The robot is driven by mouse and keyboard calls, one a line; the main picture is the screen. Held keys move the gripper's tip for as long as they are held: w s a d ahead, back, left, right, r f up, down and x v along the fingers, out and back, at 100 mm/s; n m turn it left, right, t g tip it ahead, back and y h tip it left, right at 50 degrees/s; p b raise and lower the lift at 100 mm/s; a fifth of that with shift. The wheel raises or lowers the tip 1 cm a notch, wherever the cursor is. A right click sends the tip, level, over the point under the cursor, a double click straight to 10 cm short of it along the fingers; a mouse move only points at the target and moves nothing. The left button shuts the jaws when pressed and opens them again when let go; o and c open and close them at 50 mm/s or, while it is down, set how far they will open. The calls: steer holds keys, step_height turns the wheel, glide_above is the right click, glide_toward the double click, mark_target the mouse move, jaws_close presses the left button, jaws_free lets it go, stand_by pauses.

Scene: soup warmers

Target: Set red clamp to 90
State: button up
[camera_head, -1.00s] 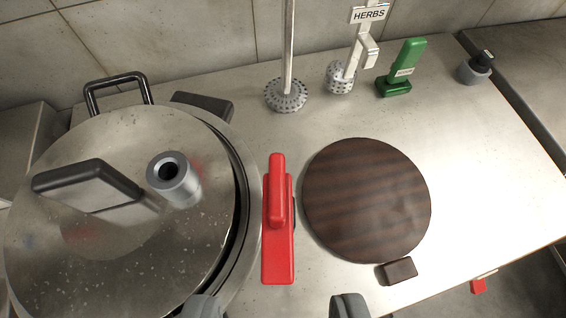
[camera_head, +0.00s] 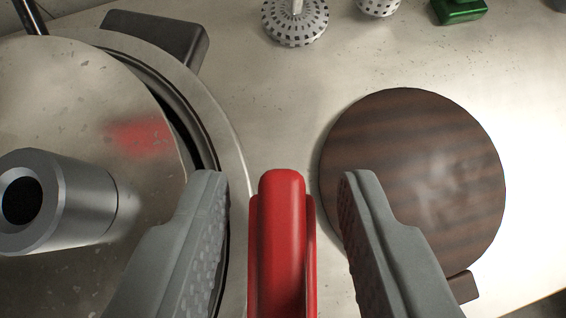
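The red clamp (camera_head: 282,235) stands at the bottom middle, between the pot and the round wooden board. Its raised red lever points away from me, and its lower end is cut off by the picture edge. My gripper (camera_head: 277,185) is open, with one grey finger on each side of the clamp. A gap shows between each finger and the red body, so neither finger appears to touch it.
A steel pot lid (camera_head: 75,120) with a grey metal cylinder (camera_head: 60,203) fills the left. A dark wooden round board (camera_head: 412,170) lies close on the right. A perforated metal base (camera_head: 295,20) and a green clamp (camera_head: 459,10) stand at the back. Bare counter (camera_head: 270,90) lies between.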

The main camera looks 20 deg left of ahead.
steer(key=shift+w+f, duration=0.1)
jaws_close()
steer(key=shift+m+h, duration=0.4)
steer(key=shift+m, duration=0.1)
steer(key=shift+d+m+h, duration=0.1)
steer(key=shift+m+h, duration=2)
steer(key=shift+m, duration=0.7)
steer(key=shift+d+m+g+h, duration=0.2)
steer(key=shift+m+g+h, duration=0.2)
steer(key=shift+m+h, duration=1.4)
steer(key=shift+m+g+h, duration=0.4)
steer(key=shift+m+g, duration=0.1)
steer(key=shift+m, duration=0.9)
steer(key=shift+d+m, duration=0.1)
steer(key=shift+m, duration=0.2)
